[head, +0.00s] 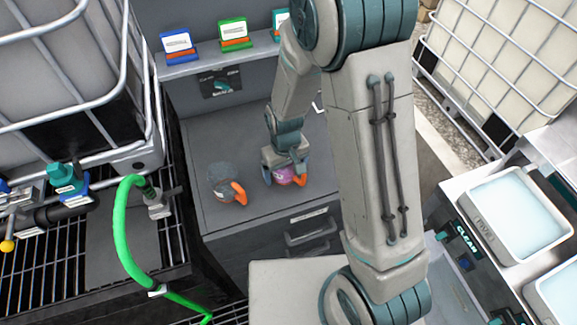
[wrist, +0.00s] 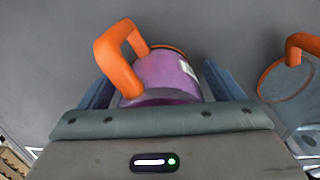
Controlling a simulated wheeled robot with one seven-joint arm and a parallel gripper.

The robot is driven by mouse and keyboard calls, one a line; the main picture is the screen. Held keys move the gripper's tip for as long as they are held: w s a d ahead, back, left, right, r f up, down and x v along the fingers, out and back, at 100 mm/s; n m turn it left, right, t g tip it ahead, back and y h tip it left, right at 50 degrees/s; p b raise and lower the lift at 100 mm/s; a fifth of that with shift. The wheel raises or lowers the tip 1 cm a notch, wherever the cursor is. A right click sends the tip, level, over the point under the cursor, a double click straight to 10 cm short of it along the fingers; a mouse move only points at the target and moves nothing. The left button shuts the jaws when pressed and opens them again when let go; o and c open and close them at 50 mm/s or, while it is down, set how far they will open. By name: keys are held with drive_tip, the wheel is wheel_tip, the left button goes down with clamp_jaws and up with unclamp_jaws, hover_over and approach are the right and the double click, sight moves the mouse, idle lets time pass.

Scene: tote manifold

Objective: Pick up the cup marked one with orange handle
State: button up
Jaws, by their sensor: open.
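A purple cup with an orange handle (head: 287,176) stands on the grey counter (head: 245,130). It also shows in the wrist view as a purple cup (wrist: 168,78), with its handle toward the upper left and a small white label on its side. The marking on the label cannot be read. A clear or grey cup with an orange handle (head: 223,183) stands to its left on the counter; part of it shows in the wrist view (wrist: 290,85) at the right. My gripper (head: 285,165) is open, with its fingers on either side of the purple cup.
A shelf (head: 205,62) with several small coloured boxes runs behind the counter. A green hose (head: 118,225) and caged tank (head: 60,75) stand at the left. White trays (head: 517,215) are at the right. The counter behind the cups is clear.

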drive_tip(key=c, duration=1.1)
drive_tip(key=shift+r, duration=0.15)
